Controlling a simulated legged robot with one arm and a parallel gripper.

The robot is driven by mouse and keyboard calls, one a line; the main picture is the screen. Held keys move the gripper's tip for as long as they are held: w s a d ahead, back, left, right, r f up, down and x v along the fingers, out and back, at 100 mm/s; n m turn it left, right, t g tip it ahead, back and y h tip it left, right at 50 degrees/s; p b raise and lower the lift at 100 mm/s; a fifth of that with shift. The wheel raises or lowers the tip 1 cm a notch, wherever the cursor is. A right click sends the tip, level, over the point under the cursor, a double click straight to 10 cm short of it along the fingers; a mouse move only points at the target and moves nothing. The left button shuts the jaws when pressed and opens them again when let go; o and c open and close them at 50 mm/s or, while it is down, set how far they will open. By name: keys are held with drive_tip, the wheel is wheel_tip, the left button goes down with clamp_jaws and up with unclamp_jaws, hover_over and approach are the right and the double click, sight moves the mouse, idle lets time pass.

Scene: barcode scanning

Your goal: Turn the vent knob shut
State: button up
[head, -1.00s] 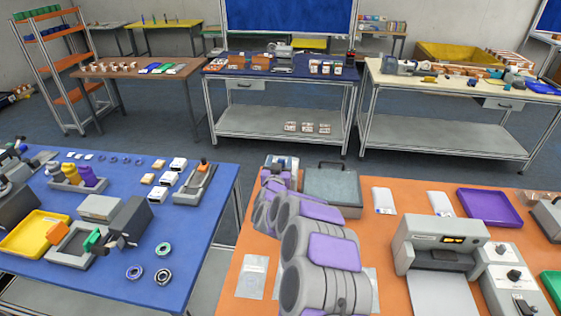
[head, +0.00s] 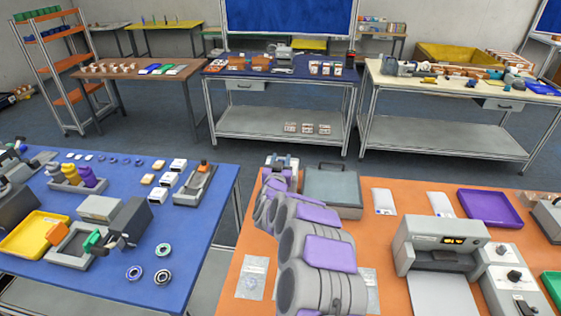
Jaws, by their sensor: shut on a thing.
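My gripper (head: 283,162) is small in the head view, at the far end of my grey and purple arm, by the left back corner of a grey lidded box (head: 332,188) with a dark handle. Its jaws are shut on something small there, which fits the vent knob. The knob itself is hidden by my gripper and arm, so I cannot see its angle. The box stands closed on the orange table (head: 391,250).
A clear pouch (head: 252,278) lies left. A blue table (head: 205,237) stands across a gap.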

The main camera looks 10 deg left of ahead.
drive_tip(key=shift+a, duration=0.1)
drive_tip(key=shift+c, duration=0.7)
